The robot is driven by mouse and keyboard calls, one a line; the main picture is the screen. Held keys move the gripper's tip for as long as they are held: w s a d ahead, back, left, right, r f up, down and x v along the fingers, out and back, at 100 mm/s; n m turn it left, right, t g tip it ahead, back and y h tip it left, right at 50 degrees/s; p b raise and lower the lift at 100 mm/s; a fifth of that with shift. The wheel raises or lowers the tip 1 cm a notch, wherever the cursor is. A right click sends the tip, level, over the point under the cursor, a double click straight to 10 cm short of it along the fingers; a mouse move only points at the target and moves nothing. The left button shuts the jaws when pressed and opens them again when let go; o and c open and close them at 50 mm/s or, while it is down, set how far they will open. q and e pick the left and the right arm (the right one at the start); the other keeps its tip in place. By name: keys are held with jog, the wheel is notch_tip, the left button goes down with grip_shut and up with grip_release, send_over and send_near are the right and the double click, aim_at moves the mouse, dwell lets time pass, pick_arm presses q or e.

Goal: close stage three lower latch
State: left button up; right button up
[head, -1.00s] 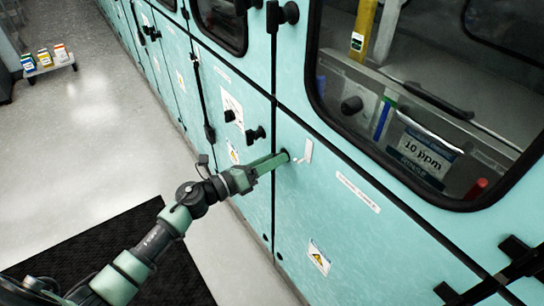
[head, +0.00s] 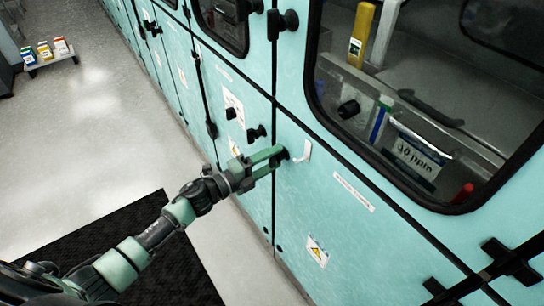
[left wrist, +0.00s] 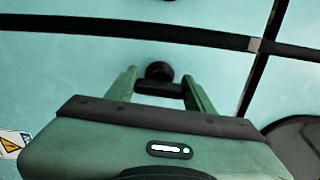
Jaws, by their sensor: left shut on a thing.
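The lower latch (head: 284,153) is a small black knob at the upper left corner of the lower teal door panel. My left gripper (head: 279,156) reaches it from the left, its green fingers shut on the knob. In the left wrist view the black knob (left wrist: 158,71) shows between the two fingertips, with a dark bar just below it. The fingers partly cover the latch, so I cannot tell its exact turn. A small white hooked piece (head: 302,153) is on the panel just right of the fingertips. My right gripper is not in view.
A large window (head: 440,120) fills the upper right. Other black knobs (head: 257,133) sit on the neighbouring panel to the left. A black mat (head: 130,255) lies on the pale floor (head: 90,140). A small rack of boxes (head: 48,53) stands far left.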

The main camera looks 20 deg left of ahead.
pick_arm(q)
jog(key=shift+n, duration=0.5)
jog(key=o, duration=1.4)
jog(key=shift+a, duration=0.1)
jog(key=b+v, duration=0.1)
jog(key=v, duration=0.6)
jog(key=shift+s+a+b, duration=0.2)
jog(key=shift+s+b, duration=0.1)
